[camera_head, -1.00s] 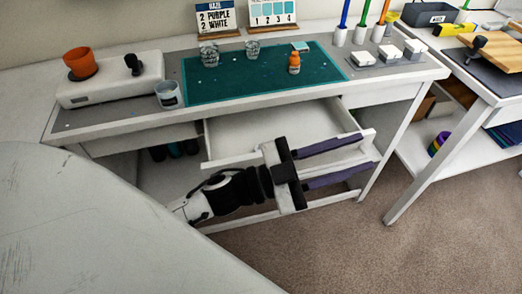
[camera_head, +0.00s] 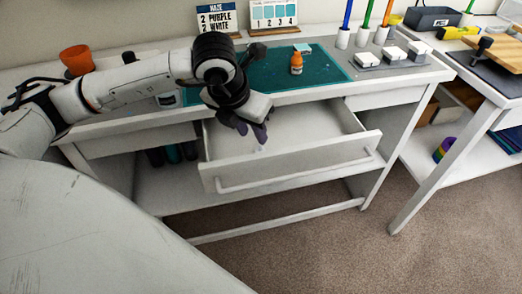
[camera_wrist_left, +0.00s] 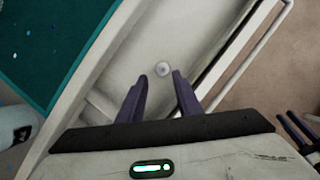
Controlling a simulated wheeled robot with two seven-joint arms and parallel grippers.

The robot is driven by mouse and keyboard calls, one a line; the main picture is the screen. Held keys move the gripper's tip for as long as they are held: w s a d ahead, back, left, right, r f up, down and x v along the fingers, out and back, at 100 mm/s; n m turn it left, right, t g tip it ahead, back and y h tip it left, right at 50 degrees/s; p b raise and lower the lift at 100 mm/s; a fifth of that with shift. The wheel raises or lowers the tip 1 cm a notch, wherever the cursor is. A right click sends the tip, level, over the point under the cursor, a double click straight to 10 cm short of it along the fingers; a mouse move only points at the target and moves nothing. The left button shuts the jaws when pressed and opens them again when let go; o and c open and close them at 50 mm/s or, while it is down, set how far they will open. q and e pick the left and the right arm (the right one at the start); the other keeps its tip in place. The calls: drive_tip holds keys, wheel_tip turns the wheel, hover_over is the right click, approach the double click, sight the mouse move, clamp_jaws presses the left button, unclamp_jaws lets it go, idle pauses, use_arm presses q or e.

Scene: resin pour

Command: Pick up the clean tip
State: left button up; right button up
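A small pale round piece (camera_wrist_left: 162,69), which looks like the clean tip, sits on the floor of the open white drawer (camera_head: 300,170). My left gripper (camera_head: 253,131) reaches down into the drawer's left part. In the left wrist view its two purple fingers (camera_wrist_left: 158,82) are open and empty, with the pale piece just beyond and between their tips. I cannot tell the height of the fingertips above the drawer floor. Dark fingers, seemingly of my right gripper (camera_wrist_left: 298,128), show at the lower right of the left wrist view; their opening is unclear.
The drawer's front panel (camera_head: 297,166) and side walls surround the left gripper. My left arm hides part of the desk's left side. Open carpet lies in front.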

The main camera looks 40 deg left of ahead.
sight(260, 150)
use_arm(q)
drive_tip(key=x, duration=0.7)
drive_tip(key=shift+s+d+f, duration=0.2)
drive_tip(key=shift+d+f, duration=0.05)
drive_tip(key=shift+f, duration=0.05)
drive_tip(key=c, duration=0.8)
